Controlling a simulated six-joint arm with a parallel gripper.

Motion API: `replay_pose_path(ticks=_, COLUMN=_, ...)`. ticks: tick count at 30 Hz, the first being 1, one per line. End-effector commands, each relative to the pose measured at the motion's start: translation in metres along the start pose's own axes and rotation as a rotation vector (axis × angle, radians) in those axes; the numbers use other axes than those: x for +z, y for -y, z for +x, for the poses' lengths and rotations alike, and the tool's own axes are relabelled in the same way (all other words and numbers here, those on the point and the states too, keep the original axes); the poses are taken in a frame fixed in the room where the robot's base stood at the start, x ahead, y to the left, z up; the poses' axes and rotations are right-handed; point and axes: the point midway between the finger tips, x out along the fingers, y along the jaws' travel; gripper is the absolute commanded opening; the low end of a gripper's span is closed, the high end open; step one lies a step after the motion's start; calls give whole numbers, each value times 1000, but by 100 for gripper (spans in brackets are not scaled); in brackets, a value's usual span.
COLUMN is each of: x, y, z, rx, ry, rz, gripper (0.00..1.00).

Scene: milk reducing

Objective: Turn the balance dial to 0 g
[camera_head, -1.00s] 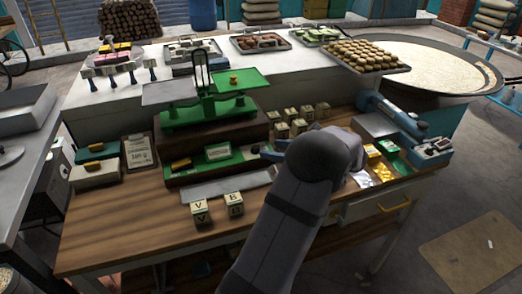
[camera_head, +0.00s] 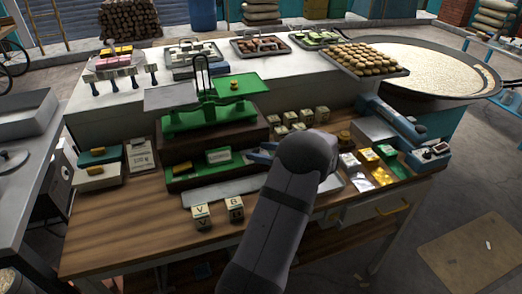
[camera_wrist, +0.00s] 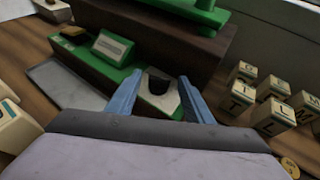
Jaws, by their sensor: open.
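The green balance (camera_head: 215,113) stands on a dark brown base with two flat green and grey pans. Its green front panel carries a pale label (camera_wrist: 113,47), also seen in the head view (camera_head: 218,156); its text is too small to read. A dark rounded dial (camera_wrist: 158,83) on a pale plate is at the panel's right end in the wrist view. My gripper (camera_wrist: 160,82) is open, its blue fingers on either side of the dial plate. I cannot tell if they touch it. In the head view my gripper (camera_head: 262,151) is at the panel's right end.
Several lettered cubes (camera_wrist: 270,101) stand right of the balance. Two more cubes (camera_head: 202,216) stand at the table's front. A brass weight (camera_head: 345,137) stands to the right of my arm. A small brass piece (camera_head: 234,84) sits on the right pan. The front left table is clear.

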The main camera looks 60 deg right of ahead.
Motion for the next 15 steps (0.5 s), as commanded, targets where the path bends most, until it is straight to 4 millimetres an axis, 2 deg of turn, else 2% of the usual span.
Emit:
replay_pose_path(ticks=7, x=0, y=0, z=1, rx=0, ry=0, rz=0, gripper=47)
replay_pose_path(ticks=8, x=0, y=0, z=1, rx=0, ry=0, rz=0, gripper=42)
replay_pose_path(ticks=12, x=0, y=0, z=1, rx=0, ry=0, rz=0, gripper=9)
replay_pose_path(ticks=13, x=0, y=0, z=1, rx=0, ry=0, rz=0, gripper=6)
replay_pose_path(ticks=15, x=0, y=0, z=1, rx=0, ry=0, rz=0, gripper=6)
